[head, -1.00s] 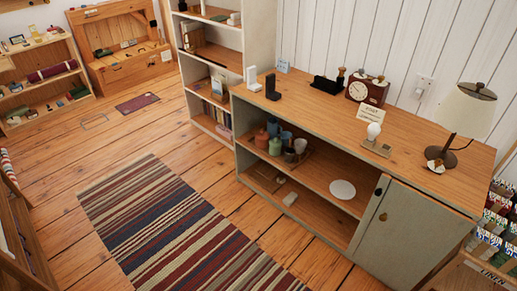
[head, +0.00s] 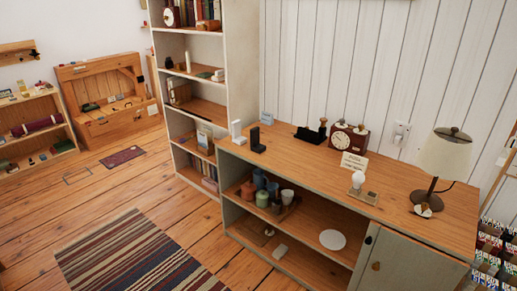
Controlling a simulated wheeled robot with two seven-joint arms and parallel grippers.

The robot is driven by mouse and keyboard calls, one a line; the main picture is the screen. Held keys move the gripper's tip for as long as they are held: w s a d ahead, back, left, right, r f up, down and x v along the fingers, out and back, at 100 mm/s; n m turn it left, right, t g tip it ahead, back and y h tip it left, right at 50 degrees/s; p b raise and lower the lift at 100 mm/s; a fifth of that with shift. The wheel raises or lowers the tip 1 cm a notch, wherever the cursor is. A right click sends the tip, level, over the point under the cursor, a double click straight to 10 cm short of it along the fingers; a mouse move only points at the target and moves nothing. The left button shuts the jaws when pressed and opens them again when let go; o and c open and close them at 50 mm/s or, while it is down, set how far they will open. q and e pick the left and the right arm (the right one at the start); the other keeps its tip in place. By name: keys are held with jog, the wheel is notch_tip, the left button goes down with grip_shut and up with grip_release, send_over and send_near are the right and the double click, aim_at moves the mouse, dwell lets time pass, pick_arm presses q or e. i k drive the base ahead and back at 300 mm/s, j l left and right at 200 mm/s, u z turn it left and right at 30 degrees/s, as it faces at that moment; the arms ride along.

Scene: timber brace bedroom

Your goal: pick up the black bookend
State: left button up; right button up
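The black bookend (head: 257,141) stands upright on top of the sideboard (head: 330,178), near its left end. It has a vertical plate and a small flat foot. A white bookend (head: 238,132) of similar shape stands just left of it, close beside it. Neither of my grippers shows in the head view.
Behind the bookends are a small blue card (head: 267,118) and a black holder (head: 309,134). Further right are a clock (head: 347,140), a sign (head: 354,161), a bulb (head: 359,181) and a lamp (head: 445,155). Open floor (head: 160,200) lies left of the sideboard, with a striped rug (head: 135,258).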

aim_at(256, 147)
jog(key=z, duration=0.5)
jog(key=i+j+z, duration=0.3)
jog(key=z, duration=0.2)
jog(key=i+j+z, duration=0.25)
jog(key=j+z, duration=0.2)
jog(key=j, duration=0.2)
jog(key=i+j, duration=0.15)
jog(key=j, duration=0.25)
jog(key=i+j+z, duration=0.1)
jog(key=j, duration=0.35)
jog(key=i+j, duration=0.15)
jog(key=j, duration=0.25)
jog(key=i+j+z, duration=0.1)
jog(key=j, duration=0.3)
jog(key=i+j, duration=0.1)
jog(key=j, duration=0.35)
jog(key=i+j+z, duration=0.15)
jog(key=j, duration=0.3)
